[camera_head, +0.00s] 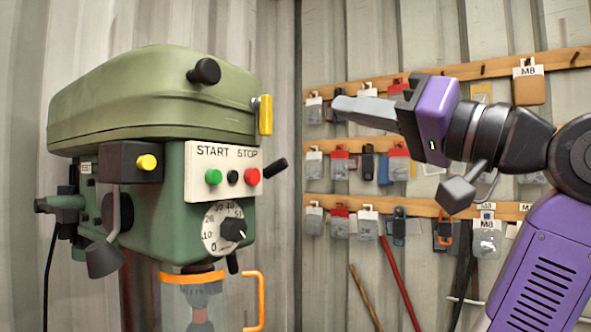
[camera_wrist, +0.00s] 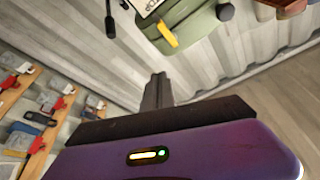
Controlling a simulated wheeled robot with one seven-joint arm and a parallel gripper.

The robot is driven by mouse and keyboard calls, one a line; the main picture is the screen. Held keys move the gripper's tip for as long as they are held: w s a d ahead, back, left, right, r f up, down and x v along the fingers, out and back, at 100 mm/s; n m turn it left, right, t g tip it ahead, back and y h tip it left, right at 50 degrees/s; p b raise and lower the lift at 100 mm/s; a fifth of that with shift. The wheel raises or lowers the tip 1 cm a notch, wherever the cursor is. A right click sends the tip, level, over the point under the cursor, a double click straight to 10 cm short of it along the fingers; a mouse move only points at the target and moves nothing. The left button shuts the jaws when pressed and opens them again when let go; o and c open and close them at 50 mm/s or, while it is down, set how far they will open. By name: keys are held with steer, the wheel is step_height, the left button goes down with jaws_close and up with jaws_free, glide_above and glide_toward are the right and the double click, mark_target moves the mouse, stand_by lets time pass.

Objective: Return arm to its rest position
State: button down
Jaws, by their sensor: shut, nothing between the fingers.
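My gripper (camera_head: 362,112) is shut and empty, held up at the end of my purple and black arm on the right of the head view. Its fingers point left toward the green drill press (camera_head: 150,95), with a clear gap between them. In the wrist view my gripper (camera_wrist: 157,88) shows its closed fingers past the purple body. A corner of the drill press (camera_wrist: 190,25) shows at the top there.
The press carries a START/STOP panel (camera_head: 222,170), a dial (camera_head: 222,232) and an orange guard handle (camera_head: 258,300). Behind my arm, wooden rails (camera_head: 440,207) hold several hanging packets. Two rods (camera_head: 398,284) lean on the corrugated wall below.

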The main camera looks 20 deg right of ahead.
step_height(320, 180, up, 5)
steer(key=s+d+t, duration=0.2)
steer(key=t, duration=0.1)
steer(key=w+d+f+m+t+h, duration=0.2)
steer(key=d+f+h, duration=0.1)
steer(key=f+h, duration=0.15)
steer(key=w+d+f+m+t+h, duration=0.2)
steer(key=f+h, duration=0.2)
steer(key=f, duration=0.2)
steer(key=s+f+m+g+h, duration=0.1)
steer(key=s+f+h, duration=0.1)
steer(key=f, duration=1.1)
steer(key=s+f+g+h, duration=0.1)
steer(key=s+f+h, duration=0.15)
steer(key=f, duration=1.15)
steer(key=s+a+f+n+g+y, duration=0.1)
steer(key=s+a+f+g, duration=0.2)
steer(key=s+f, duration=0.6)
steer(key=s+a+f+n+g+y, duration=0.1)
steer(key=s+a+f+n+g, duration=0.1)
steer(key=s+f, duration=0.8)
steer(key=s+a+f+n+g+y, duration=0.1)
steer(key=s+a+f+g, duration=0.3)
steer(key=s+f, duration=0.6)
steer(key=s+a, duration=0.1)
steer(key=s, duration=0.2)
steer(key=shift+f+n, duration=0.25)
steer(key=shift+n, duration=0.15)
